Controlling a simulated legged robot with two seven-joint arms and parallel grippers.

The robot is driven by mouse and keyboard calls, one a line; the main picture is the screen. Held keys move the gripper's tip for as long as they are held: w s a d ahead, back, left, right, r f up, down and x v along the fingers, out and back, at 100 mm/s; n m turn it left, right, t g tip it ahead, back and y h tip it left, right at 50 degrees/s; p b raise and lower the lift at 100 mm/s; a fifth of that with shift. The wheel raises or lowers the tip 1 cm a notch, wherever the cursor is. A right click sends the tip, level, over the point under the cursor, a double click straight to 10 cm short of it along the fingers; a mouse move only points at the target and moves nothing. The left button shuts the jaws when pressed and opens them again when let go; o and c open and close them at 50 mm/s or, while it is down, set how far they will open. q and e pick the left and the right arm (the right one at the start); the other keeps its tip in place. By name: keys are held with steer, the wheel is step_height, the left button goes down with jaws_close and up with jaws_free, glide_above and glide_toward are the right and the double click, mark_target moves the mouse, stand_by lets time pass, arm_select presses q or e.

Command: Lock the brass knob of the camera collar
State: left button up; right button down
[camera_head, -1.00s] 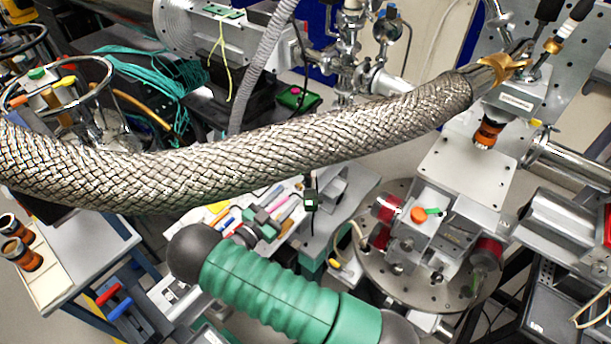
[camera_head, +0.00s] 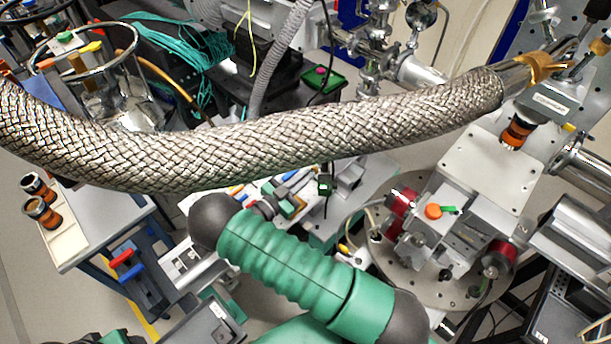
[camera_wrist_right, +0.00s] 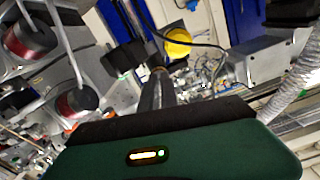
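A grey box-shaped camera (camera_head: 548,103) with a dark, orange-banded lens (camera_head: 515,132) hangs over a pale plate at the upper right of the head view. A gold-coloured part (camera_head: 545,68) shows just above it, by the end of a braided hose; I cannot tell whether this is the collar's brass knob. My right arm, green-sleeved with dark joints, crosses the lower middle, well apart from the camera. The right gripper's fingers (camera_wrist_right: 158,88) show in the right wrist view as one narrow dark bar, together and apparently empty. I cannot make out my left gripper.
The thick braided hose (camera_head: 270,150) spans the head view above my arm. A round stage (camera_head: 385,275) with red-ended cylinders stands right of the arm. A bench with lenses (camera_head: 42,212) is at left. A yellow cap (camera_wrist_right: 178,42) shows in the right wrist view.

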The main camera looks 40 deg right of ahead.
arm_select(q)
steer(key=shift+a, duration=0.2)
arm_select(e)
steer(key=shift+s+d+r, duration=0.1)
steer(key=shift+d+r, duration=0.05)
steer(key=shift+d, duration=0.2)
